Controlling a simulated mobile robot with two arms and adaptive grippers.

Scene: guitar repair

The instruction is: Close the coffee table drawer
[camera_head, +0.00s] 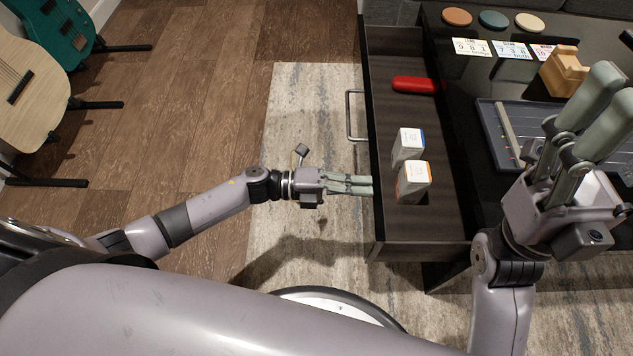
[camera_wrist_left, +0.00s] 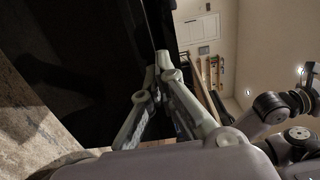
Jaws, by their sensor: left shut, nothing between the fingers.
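The dark coffee table drawer (camera_head: 447,228) is pulled out to the left of the table, in the head view. Its front panel carries a metal handle (camera_head: 349,116). My left gripper (camera_head: 371,185) is shut and empty, its fingertips at the front panel, nearer the panel's near end than the handle is. I cannot tell whether they touch it. In the left wrist view the closed fingers (camera_wrist_left: 162,62) point along a dark surface.
The drawer holds a red case (camera_head: 414,85) and two small white boxes (camera_head: 408,143). On the black tabletop are round coasters (camera_head: 493,19), cards (camera_head: 472,47), a wooden block (camera_head: 563,72) and a tray (camera_head: 487,118). A rug (camera_head: 300,110) lies before the drawer; guitars (camera_head: 30,90) stand at left.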

